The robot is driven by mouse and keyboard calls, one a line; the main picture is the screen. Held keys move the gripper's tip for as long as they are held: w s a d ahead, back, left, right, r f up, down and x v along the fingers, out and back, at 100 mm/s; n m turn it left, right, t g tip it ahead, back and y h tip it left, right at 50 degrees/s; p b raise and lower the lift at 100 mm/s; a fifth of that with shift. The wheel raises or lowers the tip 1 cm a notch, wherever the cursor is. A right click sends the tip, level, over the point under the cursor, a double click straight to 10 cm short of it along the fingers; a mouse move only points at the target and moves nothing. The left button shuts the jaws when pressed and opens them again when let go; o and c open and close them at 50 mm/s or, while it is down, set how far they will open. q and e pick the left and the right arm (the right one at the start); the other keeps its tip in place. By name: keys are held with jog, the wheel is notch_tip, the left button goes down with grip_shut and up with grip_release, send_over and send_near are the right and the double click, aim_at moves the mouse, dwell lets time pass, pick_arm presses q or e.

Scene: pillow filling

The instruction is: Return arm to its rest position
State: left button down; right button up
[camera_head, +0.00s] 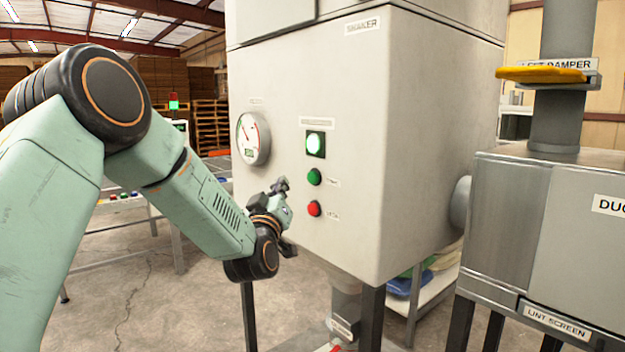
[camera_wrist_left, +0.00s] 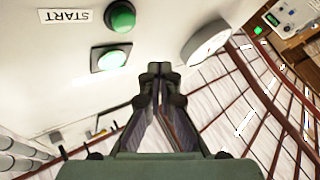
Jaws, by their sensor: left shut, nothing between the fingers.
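My left arm comes in from the left in the head view, bent at the elbow, with its forearm reaching down and right. My left gripper (camera_head: 281,187) is in front of the shaker's lower left front, beside the buttons and apart from them. In the left wrist view the left gripper (camera_wrist_left: 160,72) has its fingers together with nothing between them. The shaker (camera_head: 420,130) is a large pale box. Its front has a lit green lamp (camera_head: 315,143), a green button (camera_head: 314,177) and a red button (camera_head: 314,208). My right gripper is out of view.
A round gauge (camera_head: 253,139) sits on the shaker front, above the left gripper. A grey duct box (camera_head: 560,230) with a yellow damper handle (camera_head: 541,75) stands at the right. A table (camera_head: 130,217) stands behind my left arm. Concrete floor (camera_head: 130,300) is open at the lower left.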

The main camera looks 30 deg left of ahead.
pick_arm(q)
jog(key=shift+f, duration=0.1)
jog(key=s+d+f+m+g+h, duration=0.25)
jog(key=s+d+f, duration=0.2)
jog(key=f, duration=0.65)
jog(key=s+d+f+m+g+h, duration=0.2)
jog(key=s+d+f+g, duration=0.25)
jog(key=f, duration=0.55)
jog(key=s+d+f+m+g+h, duration=0.25)
jog(key=s+d+f, duration=0.2)
jog(key=f, duration=0.65)
jog(key=s+d+f+g, duration=0.1)
jog(key=s+f+g, duration=0.2)
jog(key=s, duration=0.8)
jog(key=s+d+f+m+g, duration=0.1)
jog(key=s+d+f+g, duration=0.1)
jog(key=s+f+g, duration=0.2)
jog(key=s+d+f+m+g, duration=0.1)
jog(key=s+f, duration=0.7)
jog(key=s, duration=1)
jog(key=shift+d+f+g+h, duration=0.3)
jog(key=shift+d+g, duration=0.25)
jog(key=shift+g, duration=0.7)
